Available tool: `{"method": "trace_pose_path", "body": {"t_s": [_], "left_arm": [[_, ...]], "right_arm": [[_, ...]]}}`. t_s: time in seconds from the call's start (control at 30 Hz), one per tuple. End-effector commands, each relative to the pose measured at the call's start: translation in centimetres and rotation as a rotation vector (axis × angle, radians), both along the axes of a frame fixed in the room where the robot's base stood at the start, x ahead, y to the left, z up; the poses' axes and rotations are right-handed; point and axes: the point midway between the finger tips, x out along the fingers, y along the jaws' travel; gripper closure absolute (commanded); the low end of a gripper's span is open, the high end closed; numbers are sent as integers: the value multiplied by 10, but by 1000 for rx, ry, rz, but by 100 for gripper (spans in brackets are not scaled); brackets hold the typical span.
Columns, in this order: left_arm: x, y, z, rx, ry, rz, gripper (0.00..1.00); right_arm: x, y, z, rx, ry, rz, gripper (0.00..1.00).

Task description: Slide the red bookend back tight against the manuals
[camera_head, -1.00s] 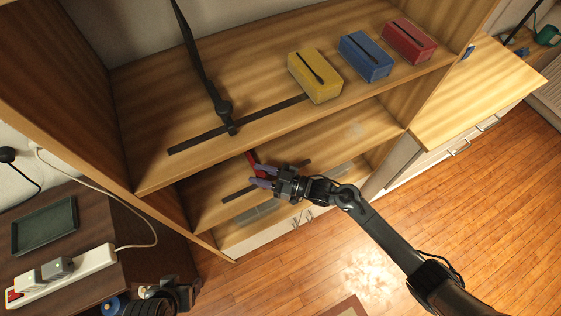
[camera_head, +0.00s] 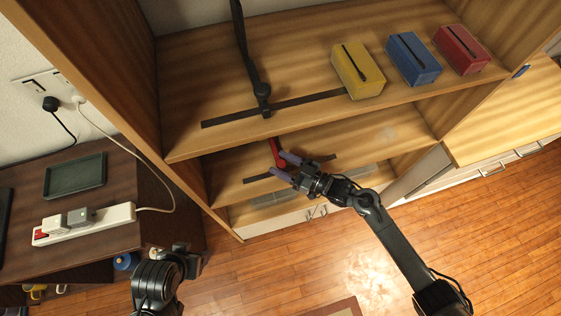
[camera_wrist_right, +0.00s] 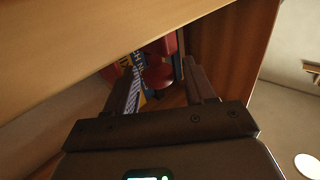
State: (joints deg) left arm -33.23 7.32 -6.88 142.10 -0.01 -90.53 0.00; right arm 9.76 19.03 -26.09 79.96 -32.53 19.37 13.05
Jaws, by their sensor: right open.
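The red bookend (camera_head: 277,152) stands on the lower shelf, partly hidden under the upper shelf's front edge. In the right wrist view the red bookend (camera_wrist_right: 158,76) shows between the two fingers, with blue and yellow manuals (camera_wrist_right: 131,68) close by it. The manuals are hidden in the head view.
The upper shelf (camera_head: 300,75) lies above my right gripper. It holds a yellow box (camera_head: 358,84), a blue box (camera_head: 413,70) and a red box (camera_head: 462,57), plus a black strap (camera_head: 250,60). A dark rail (camera_head: 258,178) lies on the lower shelf. A power strip (camera_head: 85,224) is on the side desk.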

Motion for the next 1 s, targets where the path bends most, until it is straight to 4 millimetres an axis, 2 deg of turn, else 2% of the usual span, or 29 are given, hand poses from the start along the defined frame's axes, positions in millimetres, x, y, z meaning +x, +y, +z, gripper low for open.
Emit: {"method": "trace_pose_path", "body": {"t_s": [0.5,0.7,1.0], "left_arm": [[0,-3,6,-12,1,7,34],[0,-3,6,-13,0,8,34],[0,-2,6,-9,0,6,34]], "right_arm": [[-45,-69,0,-2,1,1,46],[-53,-81,0,-1,0,2,46],[-54,-82,0,1,-1,2,46]]}}
